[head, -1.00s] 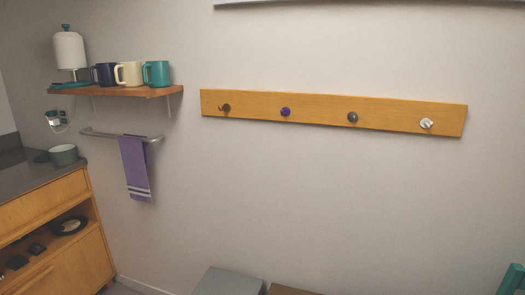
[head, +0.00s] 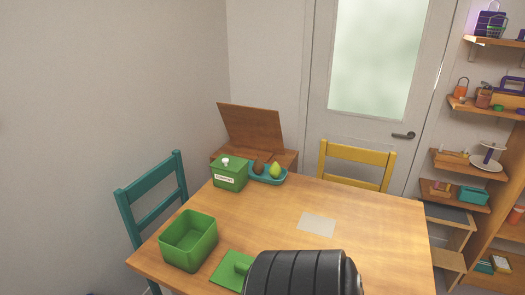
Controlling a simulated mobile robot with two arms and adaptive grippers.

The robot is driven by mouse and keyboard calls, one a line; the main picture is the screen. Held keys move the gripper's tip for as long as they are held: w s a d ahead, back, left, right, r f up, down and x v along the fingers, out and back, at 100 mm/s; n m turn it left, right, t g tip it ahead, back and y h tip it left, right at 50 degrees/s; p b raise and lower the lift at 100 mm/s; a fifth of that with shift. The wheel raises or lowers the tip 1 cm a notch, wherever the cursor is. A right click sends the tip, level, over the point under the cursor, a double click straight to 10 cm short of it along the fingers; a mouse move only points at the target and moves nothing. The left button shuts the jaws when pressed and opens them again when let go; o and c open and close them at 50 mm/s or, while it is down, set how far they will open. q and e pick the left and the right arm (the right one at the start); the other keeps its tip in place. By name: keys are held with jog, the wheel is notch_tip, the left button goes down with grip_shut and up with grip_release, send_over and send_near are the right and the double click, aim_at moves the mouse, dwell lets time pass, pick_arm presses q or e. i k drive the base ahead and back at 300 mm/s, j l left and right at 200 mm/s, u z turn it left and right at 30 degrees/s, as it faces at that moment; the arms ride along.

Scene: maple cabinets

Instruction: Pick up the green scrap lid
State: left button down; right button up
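The green scrap lid (head: 229,271) is a flat green square with a raised green knob. It lies on the wooden table (head: 380,235) at the near edge of the head view. A black ribbed shape covers part of its right side, and the bottom of the picture cuts it off. An open, empty green bin (head: 188,241) stands just left of the lid. Neither of my grippers shows in the head view.
Toward the back of the table stand a labelled green box (head: 229,174) and a teal tray (head: 267,176) with a green pear. A pale sheet (head: 317,224) lies mid-table. A teal chair (head: 152,200) is left, a yellow chair (head: 357,166) behind. The table's right side is clear.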

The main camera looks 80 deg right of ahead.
aim_at(231, 272)
jog(key=z, duration=2.15)
jog(key=k+u, duration=0.1)
